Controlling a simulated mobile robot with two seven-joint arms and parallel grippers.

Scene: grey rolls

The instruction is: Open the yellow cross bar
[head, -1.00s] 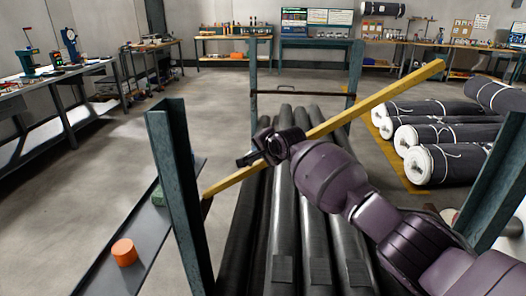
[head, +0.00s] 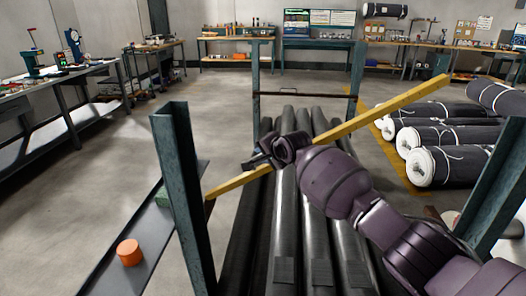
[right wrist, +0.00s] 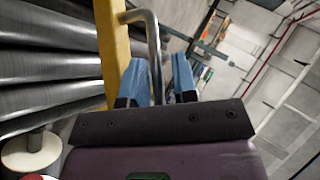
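The yellow cross bar (head: 385,113) runs slantwise in the head view, from beside the left green post (head: 182,190) up to a free end at the upper right. That free end stands clear of the right green post (head: 495,195). My right gripper (head: 254,160) is at the bar's left half. In the right wrist view, its blue fingers (right wrist: 160,78) stand on either side of a bent metal handle (right wrist: 153,40) beside the yellow bar (right wrist: 113,45). A gap shows between the handle and the right finger. My left gripper is not in view.
Long dark rolls (head: 315,225) lie between the posts under my right arm. White-ended wrapped rolls (head: 450,165) lie on the floor at right. An orange cylinder (head: 130,252) sits on a dark ledge (head: 150,235) at left. The floor beyond is open.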

